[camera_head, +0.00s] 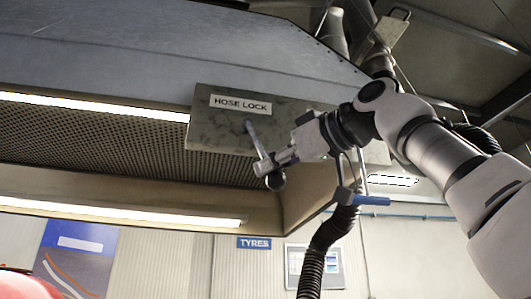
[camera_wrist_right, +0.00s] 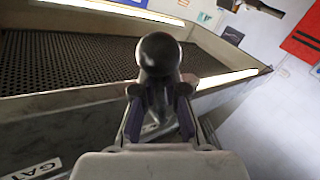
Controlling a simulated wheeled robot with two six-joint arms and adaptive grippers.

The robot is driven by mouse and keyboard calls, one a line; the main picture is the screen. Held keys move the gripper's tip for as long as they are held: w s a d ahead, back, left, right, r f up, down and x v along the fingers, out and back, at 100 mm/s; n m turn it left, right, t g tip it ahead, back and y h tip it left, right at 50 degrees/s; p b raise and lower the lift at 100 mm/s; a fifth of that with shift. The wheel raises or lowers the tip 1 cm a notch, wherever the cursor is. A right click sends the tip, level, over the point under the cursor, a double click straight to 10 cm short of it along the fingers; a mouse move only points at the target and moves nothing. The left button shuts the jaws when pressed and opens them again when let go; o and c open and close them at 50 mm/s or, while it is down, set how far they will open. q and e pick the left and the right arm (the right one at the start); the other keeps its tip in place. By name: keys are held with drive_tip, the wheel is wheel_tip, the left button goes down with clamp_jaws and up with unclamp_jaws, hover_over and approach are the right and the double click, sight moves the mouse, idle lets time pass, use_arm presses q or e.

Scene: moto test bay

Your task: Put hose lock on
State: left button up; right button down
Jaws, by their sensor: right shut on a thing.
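The hose lock is a grey metal plate (camera_head: 215,135) labelled "HOSE LOCK" (camera_head: 240,105), fixed under the hood's edge. A metal lever (camera_head: 254,136) hangs from it, tilted down to the right, and ends in a dark round knob (camera_head: 275,181). My right gripper (camera_head: 268,165) comes from the right and is shut on the lever near its knob. In the right wrist view the black knob (camera_wrist_right: 158,50) stands up beyond the two fingers of the gripper (camera_wrist_right: 159,92), which close around the lever below it. My left gripper is not in view.
A large hood (camera_head: 120,60) with a perforated panel (camera_head: 100,135) and light strips spans overhead. A black corrugated hose (camera_head: 325,245) with a blue handle (camera_head: 372,200) hangs below my right arm. A "TYRES" sign (camera_head: 254,243) is on the back wall.

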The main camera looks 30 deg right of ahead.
drive_tip(key=shift+d+n+g+p, duration=0.3)
drive_tip(key=shift+p, duration=0.05)
idle(0.3)
drive_tip(key=c, duration=1.2)
unclamp_jaws()
drive_tip(key=shift+w+a, duration=0.1)
drive_tip(key=shift+w+d, duration=0.2)
drive_tip(key=shift+s+r, duration=0.1)
drive_tip(key=shift+s, duration=0.1)
